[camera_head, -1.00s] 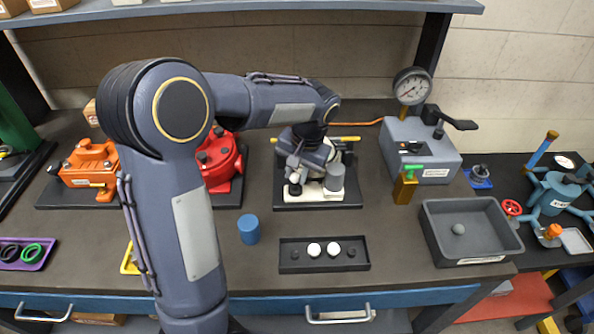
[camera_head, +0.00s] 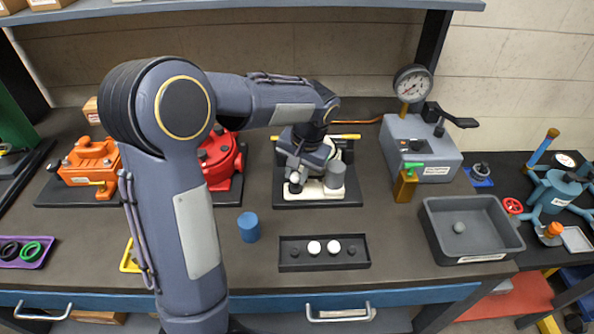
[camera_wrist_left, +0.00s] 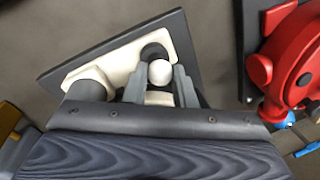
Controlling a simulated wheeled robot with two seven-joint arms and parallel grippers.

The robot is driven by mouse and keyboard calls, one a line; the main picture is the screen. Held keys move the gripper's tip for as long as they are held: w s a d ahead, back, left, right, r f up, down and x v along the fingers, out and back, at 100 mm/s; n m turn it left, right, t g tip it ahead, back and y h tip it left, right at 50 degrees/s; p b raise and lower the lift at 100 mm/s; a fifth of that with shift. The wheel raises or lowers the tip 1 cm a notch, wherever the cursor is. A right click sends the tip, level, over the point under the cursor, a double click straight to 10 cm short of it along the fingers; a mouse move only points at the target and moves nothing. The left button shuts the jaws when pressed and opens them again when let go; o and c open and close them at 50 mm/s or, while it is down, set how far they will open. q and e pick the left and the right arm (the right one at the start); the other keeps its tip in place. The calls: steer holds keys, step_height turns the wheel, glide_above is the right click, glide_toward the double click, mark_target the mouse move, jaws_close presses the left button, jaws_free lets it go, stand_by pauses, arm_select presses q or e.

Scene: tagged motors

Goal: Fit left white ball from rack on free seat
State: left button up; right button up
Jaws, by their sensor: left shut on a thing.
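My left gripper (camera_head: 297,182) is over the left part of a white motor body (camera_head: 320,190) on a dark plate. In the left wrist view the gripper (camera_wrist_left: 160,85) is shut on a white ball (camera_wrist_left: 160,71), held between its two grey fingers. The ball is at or just above a dark round seat (camera_wrist_left: 153,50) on the white body; whether it touches the seat I cannot tell. The dark rack (camera_head: 324,264) at the front holds two white balls (camera_head: 314,248) (camera_head: 333,247) in its middle, with dark round spots at both ends. My right gripper is not in view.
A grey cylinder (camera_head: 335,176) stands on the motor's right side. A red motor (camera_head: 220,158) and an orange one (camera_head: 90,165) are to the left. A blue cylinder (camera_head: 249,227), a grey bin (camera_head: 472,231) and a gauge unit (camera_head: 420,148) are around it.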

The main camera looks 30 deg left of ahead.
arm_select(q)
steer(key=shift+f, duration=0.25)
steer(key=o, duration=1)
steer(key=shift+o, duration=0.2)
steer(key=shift+r, duration=0.1)
step_height(320, 180, up, 6)
steer(key=p, duration=0.5)
steer(key=shift+d+r, duration=0.1)
steer(key=shift+r, duration=0.3)
step_height(320, 180, up, 7)
steer(key=d, duration=0.1)
steer(key=shift+d+b, duration=0.15)
steer(key=shift+b, duration=0.25)
